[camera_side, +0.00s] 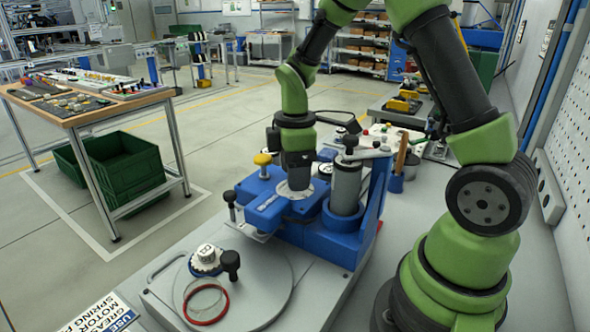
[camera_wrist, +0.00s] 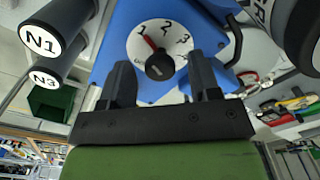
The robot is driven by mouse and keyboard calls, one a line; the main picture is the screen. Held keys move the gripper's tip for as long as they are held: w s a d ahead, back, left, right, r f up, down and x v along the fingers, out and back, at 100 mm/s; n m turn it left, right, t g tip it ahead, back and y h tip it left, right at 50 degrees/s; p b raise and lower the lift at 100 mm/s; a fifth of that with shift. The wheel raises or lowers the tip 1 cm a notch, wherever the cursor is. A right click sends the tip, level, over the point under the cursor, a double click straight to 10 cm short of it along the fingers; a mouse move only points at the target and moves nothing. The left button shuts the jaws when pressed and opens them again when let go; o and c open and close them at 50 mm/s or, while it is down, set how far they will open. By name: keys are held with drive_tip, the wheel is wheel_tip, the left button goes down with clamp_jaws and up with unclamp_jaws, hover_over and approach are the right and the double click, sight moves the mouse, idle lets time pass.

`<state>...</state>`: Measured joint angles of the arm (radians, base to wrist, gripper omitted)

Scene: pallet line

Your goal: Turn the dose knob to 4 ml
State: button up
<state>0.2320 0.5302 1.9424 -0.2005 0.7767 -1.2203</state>
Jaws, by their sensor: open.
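The dose knob (camera_wrist: 160,66) is a small black knob on a round white dial (camera_wrist: 143,56) set in a blue housing (camera_wrist: 112,42). Its red pointer (camera_wrist: 150,43) aims up and left, close to the 1; 2 and 3 also show on the dial. The 4 cannot be read. My gripper (camera_wrist: 160,75) is open, with one dark finger on each side of the knob and no clear contact. In the side view my gripper (camera_side: 298,178) points down over the blue machine (camera_side: 265,210), hiding the knob; the white dial edge (camera_side: 293,193) shows below it.
A metal cylinder (camera_side: 346,188) stands close right of my gripper, and a yellow knob (camera_side: 263,160) stands to its left. A grey round plate (camera_side: 255,290) in front holds a red ring (camera_side: 207,318).

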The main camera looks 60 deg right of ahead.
drive_tip(key=shift+c, duration=0.5)
drive_tip(key=c, duration=0.8)
drive_tip(key=shift+m, duration=1.6)
drive_tip(key=o, duration=0.9)
wheel_tip(320, 180, up, 10)
